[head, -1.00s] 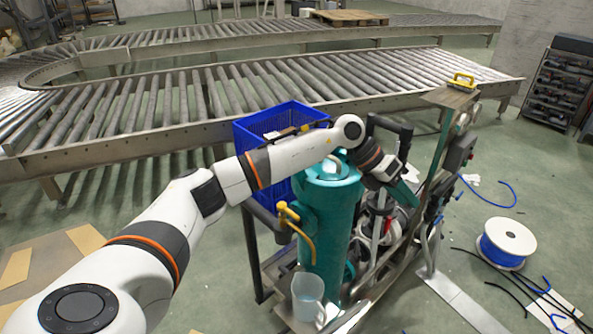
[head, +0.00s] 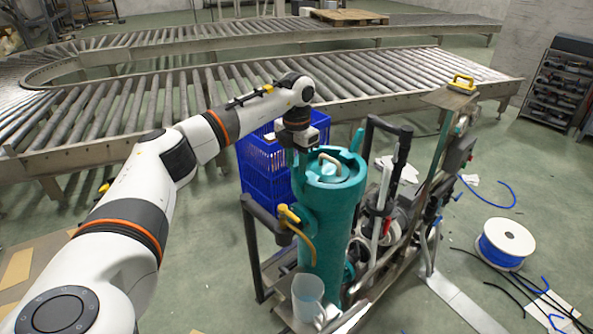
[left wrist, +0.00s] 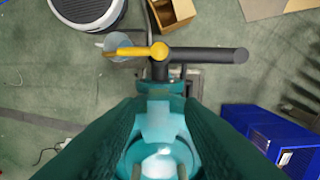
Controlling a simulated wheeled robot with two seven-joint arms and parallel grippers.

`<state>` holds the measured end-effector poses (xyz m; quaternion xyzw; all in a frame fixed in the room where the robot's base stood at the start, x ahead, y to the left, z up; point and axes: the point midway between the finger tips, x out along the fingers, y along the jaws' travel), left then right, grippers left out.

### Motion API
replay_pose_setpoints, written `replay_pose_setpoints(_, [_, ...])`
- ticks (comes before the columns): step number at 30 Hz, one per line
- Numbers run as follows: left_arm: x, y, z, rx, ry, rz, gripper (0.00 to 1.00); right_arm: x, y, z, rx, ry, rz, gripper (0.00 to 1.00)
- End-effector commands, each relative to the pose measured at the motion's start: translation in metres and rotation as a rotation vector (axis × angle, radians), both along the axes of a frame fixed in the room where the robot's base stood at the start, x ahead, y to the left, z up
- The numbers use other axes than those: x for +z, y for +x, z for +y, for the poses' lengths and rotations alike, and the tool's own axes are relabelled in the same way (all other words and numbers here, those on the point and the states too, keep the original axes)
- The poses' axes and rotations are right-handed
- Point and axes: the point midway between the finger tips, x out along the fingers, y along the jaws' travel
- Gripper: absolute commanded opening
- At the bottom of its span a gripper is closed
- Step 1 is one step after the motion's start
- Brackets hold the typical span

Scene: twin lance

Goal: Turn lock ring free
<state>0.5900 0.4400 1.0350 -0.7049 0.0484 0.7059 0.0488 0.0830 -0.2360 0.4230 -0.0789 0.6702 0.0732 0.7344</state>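A teal canister (head: 328,225) stands upright on a cart. Its round teal lid (head: 335,165) has a pale handle on top. A teal upright lug (head: 357,140) shows at the lid's far right edge. My left gripper (head: 299,172) points down at the left edge of the lid. In the left wrist view its two teal fingers (left wrist: 163,104) are apart, with part of the teal top (left wrist: 160,122) between them. Contact with it cannot be told. The lock ring is not clearly distinguishable from the lid and is partly hidden by the gripper. My right gripper is out of view.
A yellow-handled valve (head: 288,214) sits on the canister's left side, near the cart's dark rail (head: 262,212). A blue crate (head: 262,175) stands behind left. A clear jug (head: 307,293) is low in front. A black handle and hoses crowd the right side.

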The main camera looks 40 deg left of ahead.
Motion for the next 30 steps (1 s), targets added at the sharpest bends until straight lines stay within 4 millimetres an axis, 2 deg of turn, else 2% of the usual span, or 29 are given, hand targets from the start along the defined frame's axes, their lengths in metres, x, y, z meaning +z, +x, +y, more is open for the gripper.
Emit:
replay_pose_setpoints(3, [-0.019,-0.001,0.000,-0.001,0.000,0.003,0.35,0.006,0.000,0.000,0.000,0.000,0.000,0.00])
replay_pose_setpoints(7, [-0.032,0.000,0.000,-0.001,-0.001,0.001,0.35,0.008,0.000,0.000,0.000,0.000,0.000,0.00])
replay_pose_setpoints(18, [-0.040,0.000,-0.001,-0.001,-0.001,-0.001,0.35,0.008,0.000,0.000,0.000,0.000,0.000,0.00])
replay_pose_setpoints(20, [-0.040,0.000,-0.001,-0.001,-0.001,-0.001,0.28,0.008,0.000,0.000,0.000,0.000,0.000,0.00])
replay_pose_setpoints(25, [-0.039,0.000,-0.001,-0.001,-0.001,-0.001,0.00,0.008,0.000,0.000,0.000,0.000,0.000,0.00])
replay_pose_setpoints(30, [-0.039,0.000,-0.001,-0.001,-0.001,-0.002,0.00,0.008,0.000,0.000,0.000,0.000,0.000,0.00])
